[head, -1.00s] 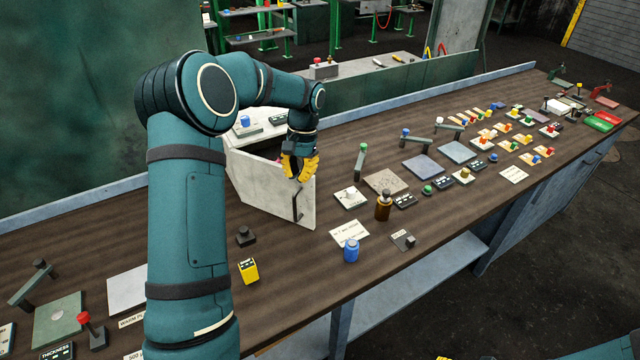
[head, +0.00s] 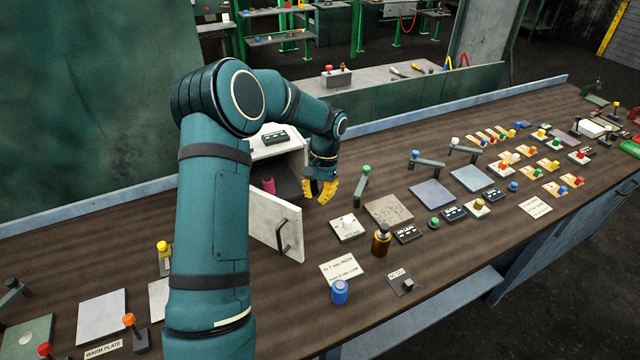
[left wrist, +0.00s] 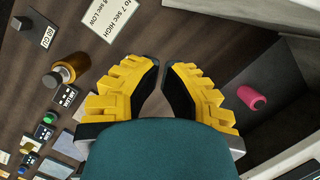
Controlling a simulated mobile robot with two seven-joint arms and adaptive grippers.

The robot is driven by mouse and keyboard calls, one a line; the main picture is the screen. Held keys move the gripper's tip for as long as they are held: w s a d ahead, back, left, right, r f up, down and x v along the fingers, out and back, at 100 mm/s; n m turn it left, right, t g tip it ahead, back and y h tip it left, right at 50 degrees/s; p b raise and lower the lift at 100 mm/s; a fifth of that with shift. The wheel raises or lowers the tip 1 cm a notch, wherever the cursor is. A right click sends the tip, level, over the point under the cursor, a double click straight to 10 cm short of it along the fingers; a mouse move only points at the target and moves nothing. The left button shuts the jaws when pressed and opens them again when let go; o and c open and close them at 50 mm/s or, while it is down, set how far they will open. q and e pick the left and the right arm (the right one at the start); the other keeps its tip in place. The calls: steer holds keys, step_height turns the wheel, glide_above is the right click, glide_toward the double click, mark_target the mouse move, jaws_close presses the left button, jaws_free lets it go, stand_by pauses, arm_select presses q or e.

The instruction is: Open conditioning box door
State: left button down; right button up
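The conditioning box (head: 285,152) stands on the bench, partly hidden behind my left arm. Its pale door (head: 273,222) is swung open toward the front, with a dark handle (head: 284,236) on its face. A pink cylinder (head: 268,184) shows inside the box, and it also shows in the left wrist view (left wrist: 251,97). My left gripper (head: 321,190) has yellow fingers and is just right of the box opening, apart from the door handle. In the left wrist view its fingertips (left wrist: 165,68) are slightly apart with nothing between them. My right gripper is not in view.
A green-topped lever (head: 362,185), a white block with a knob (head: 347,228) and a stone-coloured plate (head: 389,210) lie right of the gripper. A brown bottle (head: 381,241) and a blue container (head: 339,292) stand nearer the front edge. A card (head: 343,267) lies flat before the door.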

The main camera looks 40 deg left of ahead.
mark_target(302, 240)
arm_select(q)
steer(key=s+f, duration=0.4)
steer(key=s, duration=0.1)
steer(key=shift+d+f+p, duration=0.25)
steer(key=shift+p, duration=0.1)
steer(key=shift+s, duration=0.1)
steer(key=shift+s+d+m, duration=0.25)
steer(key=shift+s+m, duration=0.25)
steer(key=shift+s, duration=0.55)
steer(key=s+a+m+y+b, duration=0.1)
steer(key=s+m, duration=0.4)
steer(key=s, duration=0.7)
steer(key=shift+b, duration=0.3)
